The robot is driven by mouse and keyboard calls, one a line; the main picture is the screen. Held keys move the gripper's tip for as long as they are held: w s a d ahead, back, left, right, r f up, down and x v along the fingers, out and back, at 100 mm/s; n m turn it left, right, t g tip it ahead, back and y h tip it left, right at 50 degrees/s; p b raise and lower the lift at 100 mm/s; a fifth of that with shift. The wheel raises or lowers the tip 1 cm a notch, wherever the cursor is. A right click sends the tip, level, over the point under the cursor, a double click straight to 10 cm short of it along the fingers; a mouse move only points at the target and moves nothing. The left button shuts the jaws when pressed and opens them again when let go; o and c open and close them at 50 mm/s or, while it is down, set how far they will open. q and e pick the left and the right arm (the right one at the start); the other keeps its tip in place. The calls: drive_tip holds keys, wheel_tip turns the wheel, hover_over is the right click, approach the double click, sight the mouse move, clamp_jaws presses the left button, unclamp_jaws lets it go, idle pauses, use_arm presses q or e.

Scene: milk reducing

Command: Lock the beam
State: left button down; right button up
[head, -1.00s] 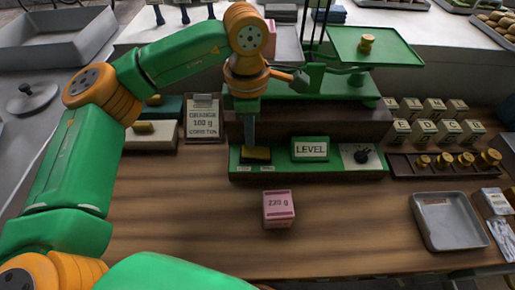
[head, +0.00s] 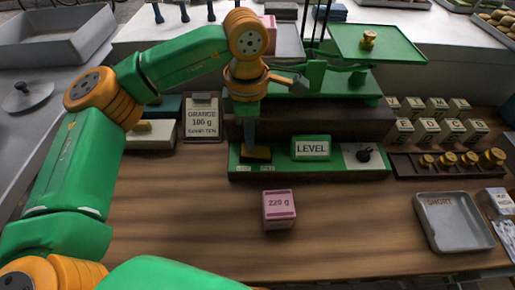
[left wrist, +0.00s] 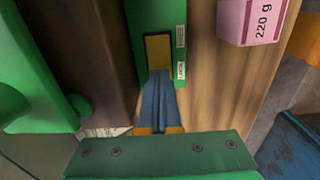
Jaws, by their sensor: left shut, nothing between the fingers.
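The green balance has a raised pan (head: 385,50) on the right with a small brass weight (head: 368,40) on it. Its green front base (head: 300,172) carries a yellow and dark rocker switch (head: 262,154), a LEVEL sign (head: 311,148) and a dark knob (head: 364,155) on a white plate. My left gripper (head: 251,148) points down, shut and empty, with its tips at the rocker switch. In the left wrist view the blue fingertips (left wrist: 160,76) are at the near end of the yellow switch (left wrist: 158,50); whether they touch it is unclear. My right gripper is not in view.
A pink 220 g block (head: 279,210) stands on the wooden table in front of the base. A grey SHORT tray (head: 454,237) is at the right. Brass weights in a rack (head: 405,166) and lettered blocks (head: 430,132) stand right of the balance. An order card (head: 203,118) stands left.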

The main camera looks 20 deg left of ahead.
use_arm(q)
drive_tip(key=shift+f+b, duration=0.6)
drive_tip(key=shift+f, duration=0.15)
wheel_tip(320, 180, up, 7)
drive_tip(key=p, duration=0.6)
drive_tip(key=shift+r, duration=0.15)
idle(0.3)
